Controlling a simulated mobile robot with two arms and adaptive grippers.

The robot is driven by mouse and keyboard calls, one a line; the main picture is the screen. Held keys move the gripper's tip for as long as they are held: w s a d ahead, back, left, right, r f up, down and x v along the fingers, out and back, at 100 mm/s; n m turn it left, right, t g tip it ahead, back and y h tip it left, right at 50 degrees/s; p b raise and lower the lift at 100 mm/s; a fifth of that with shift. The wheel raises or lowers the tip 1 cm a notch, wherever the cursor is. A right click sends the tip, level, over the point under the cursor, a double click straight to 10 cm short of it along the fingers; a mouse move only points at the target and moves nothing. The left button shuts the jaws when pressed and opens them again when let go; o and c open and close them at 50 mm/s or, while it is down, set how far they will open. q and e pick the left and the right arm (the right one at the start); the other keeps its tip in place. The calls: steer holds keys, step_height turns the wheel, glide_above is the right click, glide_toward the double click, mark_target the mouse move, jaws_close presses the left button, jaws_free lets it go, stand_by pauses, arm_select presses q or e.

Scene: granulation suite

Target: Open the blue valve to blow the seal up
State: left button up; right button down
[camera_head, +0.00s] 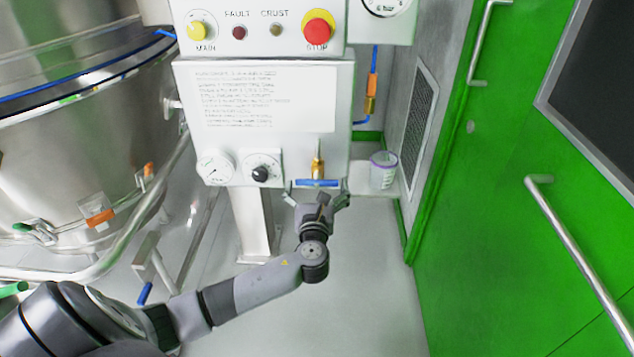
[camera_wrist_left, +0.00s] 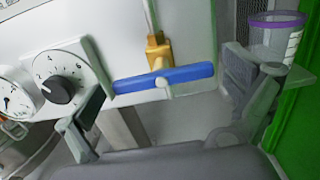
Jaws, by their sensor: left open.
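The blue valve handle (camera_head: 318,183) sits crosswise below a brass fitting (camera_head: 317,166) at the lower right of the control panel. In the left wrist view the blue handle (camera_wrist_left: 165,78) lies nearly level, slightly higher at its right end, under the brass body (camera_wrist_left: 158,52). My left gripper (camera_head: 316,192) is open just in front of the handle. In the left wrist view its fingers (camera_wrist_left: 160,100) stand apart, one near each end of the handle. I cannot tell whether they touch it. My right gripper is not in view. The seal cannot be clearly made out.
A gauge (camera_head: 214,168) and a numbered black knob (camera_head: 261,173) sit left of the valve. A clear purple-rimmed cup (camera_head: 383,171) stands close on the right. The steel vessel (camera_head: 75,150) is at left, the green door (camera_head: 520,190) at right. Floor below is clear.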

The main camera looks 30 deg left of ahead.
mark_target(317, 179)
arm_select(q)
steer(key=shift+x, duration=1.1)
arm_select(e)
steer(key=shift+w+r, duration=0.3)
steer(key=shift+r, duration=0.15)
arm_select(q)
steer(key=shift+c, duration=0.6)
steer(key=c, duration=0.8)
steer(key=shift+o, duration=0.2)
